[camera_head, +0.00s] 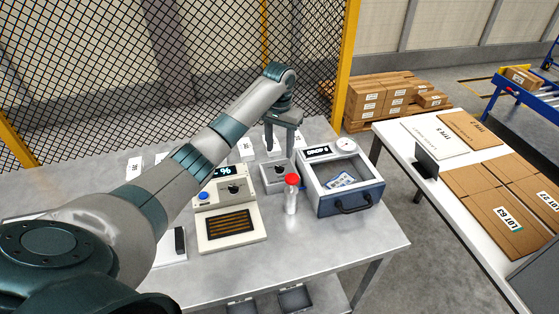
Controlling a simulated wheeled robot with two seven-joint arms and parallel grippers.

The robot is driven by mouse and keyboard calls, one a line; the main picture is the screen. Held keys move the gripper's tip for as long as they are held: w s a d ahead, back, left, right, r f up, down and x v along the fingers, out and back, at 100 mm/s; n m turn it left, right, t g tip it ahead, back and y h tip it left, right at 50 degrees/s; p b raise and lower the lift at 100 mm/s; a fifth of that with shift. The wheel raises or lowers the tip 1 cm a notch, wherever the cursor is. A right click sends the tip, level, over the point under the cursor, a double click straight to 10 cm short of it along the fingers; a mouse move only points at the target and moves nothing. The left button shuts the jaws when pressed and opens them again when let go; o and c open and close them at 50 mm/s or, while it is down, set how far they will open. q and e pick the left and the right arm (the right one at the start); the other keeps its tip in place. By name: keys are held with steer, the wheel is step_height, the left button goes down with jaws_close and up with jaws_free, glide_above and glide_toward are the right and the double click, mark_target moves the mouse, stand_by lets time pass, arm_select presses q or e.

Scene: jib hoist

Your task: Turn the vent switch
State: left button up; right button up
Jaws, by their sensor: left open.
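My left arm reaches across the metal table from the lower left. Its gripper (280,140) is open and points down over the back of the table, with a gap between its fingers. Just below and in front of it stands a small grey box (268,184) with a dark knob on it. A beige device (216,224) to its left has a lit display, a blue button, another dark knob (233,189) and a dark slotted grille. I cannot read which knob is the vent switch. No contact between the fingers and a knob is clear. My right gripper is not in view.
White labelled cards (134,167) stand at the back. The front right of the table (340,248) is bare.

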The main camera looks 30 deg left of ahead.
arm_select(q)
step_height(320, 180, up, 10)
steer(key=shift+r, duration=0.15)
stand_by(0.8)
